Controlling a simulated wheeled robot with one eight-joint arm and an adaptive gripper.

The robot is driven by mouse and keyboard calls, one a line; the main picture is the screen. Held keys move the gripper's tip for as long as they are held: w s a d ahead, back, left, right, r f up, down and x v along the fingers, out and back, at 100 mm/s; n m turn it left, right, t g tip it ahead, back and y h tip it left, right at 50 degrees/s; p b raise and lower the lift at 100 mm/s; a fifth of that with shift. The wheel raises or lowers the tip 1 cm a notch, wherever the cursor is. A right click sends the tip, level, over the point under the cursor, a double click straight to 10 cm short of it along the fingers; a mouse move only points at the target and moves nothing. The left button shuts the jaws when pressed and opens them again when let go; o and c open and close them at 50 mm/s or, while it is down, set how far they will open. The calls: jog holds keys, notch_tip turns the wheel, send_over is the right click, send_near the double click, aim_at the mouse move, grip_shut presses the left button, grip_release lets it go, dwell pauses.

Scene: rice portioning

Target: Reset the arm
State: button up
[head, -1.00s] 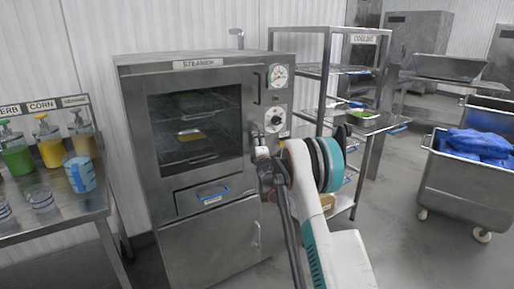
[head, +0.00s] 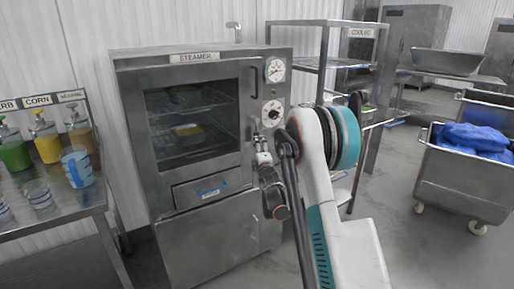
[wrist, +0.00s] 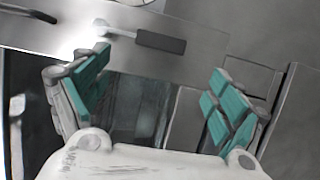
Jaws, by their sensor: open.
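My gripper is open and empty in the wrist view (wrist: 158,96), its teal-padded fingers wide apart. In the head view my gripper (head: 262,150) is small and partly hidden, in front of the right side of the steamer (head: 205,225), below its dials. The steamer is a steel cabinet with a window in its door; a yellowish item (head: 188,130) shows on a rack inside. In the wrist view a dark grey handle (wrist: 160,42) on a steel face lies beyond the fingers, apart from them.
A bench (head: 75,212) with pump bottles and measuring cups stands at left. The cooling rack (head: 318,65) is behind my arm at right. A steel cart (head: 462,183) with blue contents stands at far right. Floor between the cart and my arm is clear.

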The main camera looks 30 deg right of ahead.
jog(key=shift+s+a, duration=0.15)
jog(key=shift+s, duration=0.35)
jog(key=s+a+r+m+g+y, duration=0.1)
jog(key=s+a+r+m+g, duration=0.25)
jog(key=s+a+r, duration=0.5)
jog(key=s+a+r+m+g+y, duration=0.2)
jog(key=s+a+r+m, duration=0.35)
jog(key=s, duration=0.55)
jog(key=s+a+f+m+g+y, duration=0.1)
jog(key=s+a, duration=0.3)
jog(key=s, duration=0.6)
jog(key=s+a+f+m+g, duration=0.2)
jog(key=s+a+f, duration=0.2)
jog(key=s, duration=0.6)
jog(key=s+a+f+m+g+y, duration=0.1)
jog(key=s+a+f+m, duration=0.1)
jog(key=s, duration=0.8)
jog(key=a+f, duration=0.1)
jog(key=a, duration=0.1)
jog(key=shift+s+a+f+m+g+y, duration=0.15)
jog(key=shift+a+f+m+g+y, duration=0.1)
jog(key=shift+a+m+g+y, duration=0.1)
